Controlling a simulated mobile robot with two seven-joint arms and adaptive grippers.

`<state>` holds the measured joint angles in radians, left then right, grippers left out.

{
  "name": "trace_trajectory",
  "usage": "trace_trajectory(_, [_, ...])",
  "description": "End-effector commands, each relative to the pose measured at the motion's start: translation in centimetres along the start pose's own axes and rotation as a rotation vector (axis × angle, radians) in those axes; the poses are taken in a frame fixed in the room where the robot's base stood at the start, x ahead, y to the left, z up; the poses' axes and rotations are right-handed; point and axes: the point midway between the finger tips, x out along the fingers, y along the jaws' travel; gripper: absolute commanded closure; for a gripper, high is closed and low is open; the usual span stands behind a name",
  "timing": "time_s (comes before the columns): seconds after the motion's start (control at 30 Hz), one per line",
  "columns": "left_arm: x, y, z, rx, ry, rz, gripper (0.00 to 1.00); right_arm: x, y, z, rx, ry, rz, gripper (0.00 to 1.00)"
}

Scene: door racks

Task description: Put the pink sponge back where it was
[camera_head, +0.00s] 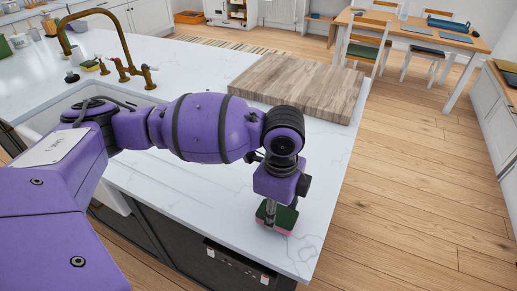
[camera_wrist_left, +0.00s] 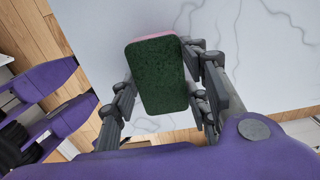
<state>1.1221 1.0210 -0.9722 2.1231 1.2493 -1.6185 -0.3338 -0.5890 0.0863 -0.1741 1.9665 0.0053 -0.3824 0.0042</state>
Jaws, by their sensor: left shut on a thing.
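The pink sponge (camera_head: 286,218) has a dark green scouring face and a pink edge at its lower side. My left gripper (camera_head: 270,212) is shut on it near the front right corner of the white marble counter (camera_head: 330,150). In the left wrist view the sponge (camera_wrist_left: 165,76) sits between the two fingers (camera_wrist_left: 160,100), green face towards the camera, pink showing along its far edge. I cannot tell whether it touches the counter. My right gripper is not in view.
A thick wooden board (camera_head: 300,88) lies on the counter behind my left gripper.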

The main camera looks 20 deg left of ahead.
Motion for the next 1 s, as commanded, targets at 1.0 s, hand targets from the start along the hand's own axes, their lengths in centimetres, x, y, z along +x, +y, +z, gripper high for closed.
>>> trace_trajectory(1.0, [-2.0,-0.3,-0.1,0.002,0.0,-0.011,0.39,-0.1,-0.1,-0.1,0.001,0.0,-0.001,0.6])
